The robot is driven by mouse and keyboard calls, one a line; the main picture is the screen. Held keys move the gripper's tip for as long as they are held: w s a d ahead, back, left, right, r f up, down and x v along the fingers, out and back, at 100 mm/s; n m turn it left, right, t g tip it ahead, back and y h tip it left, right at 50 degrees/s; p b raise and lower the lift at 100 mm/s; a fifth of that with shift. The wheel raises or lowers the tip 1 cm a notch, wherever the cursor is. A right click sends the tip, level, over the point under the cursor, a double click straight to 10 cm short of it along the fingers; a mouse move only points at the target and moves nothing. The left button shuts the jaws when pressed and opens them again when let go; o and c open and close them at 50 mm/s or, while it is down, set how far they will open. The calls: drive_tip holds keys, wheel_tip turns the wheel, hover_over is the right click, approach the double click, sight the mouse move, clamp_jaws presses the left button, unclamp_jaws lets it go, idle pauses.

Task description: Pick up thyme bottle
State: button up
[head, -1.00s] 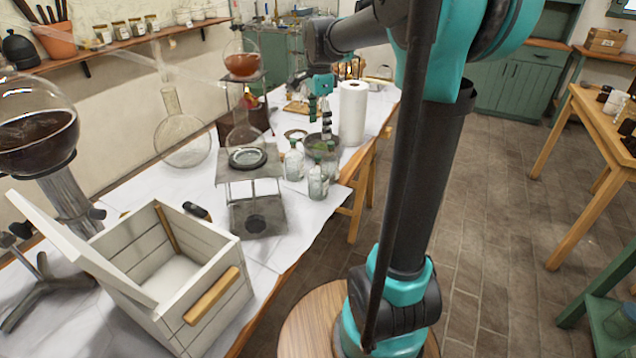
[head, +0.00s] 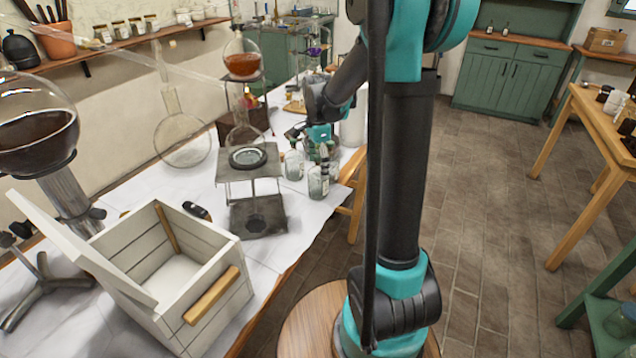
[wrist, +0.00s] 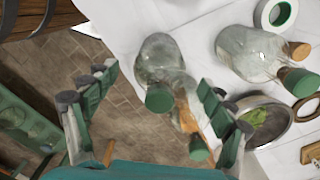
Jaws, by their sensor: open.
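Several clear glass bottles with green or cork stoppers stand close together at the right edge of the white-covered table. In the head view, one bottle (head: 318,182) is at the front and another bottle (head: 293,165) is to its left. No label is readable, so I cannot tell which holds thyme. My gripper (head: 322,146) is above them, partly hiding those behind. In the wrist view, my open gripper (wrist: 150,104) has its fingers spread around a green-stoppered bottle (wrist: 158,55) and a second green-stoppered bottle (wrist: 182,90) close beside it. I cannot tell whether the fingers touch either.
More bottles (wrist: 245,52) and a bowl with green contents (wrist: 268,122) are close to my right finger in the wrist view. A metal stand (head: 250,165) with glassware is left of the bottles. An open white crate (head: 205,270) stands nearer.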

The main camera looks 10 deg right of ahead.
drive_tip(key=shift+f, duration=0.8)
drive_tip(key=shift+c, duration=0.2)
clamp_jaws()
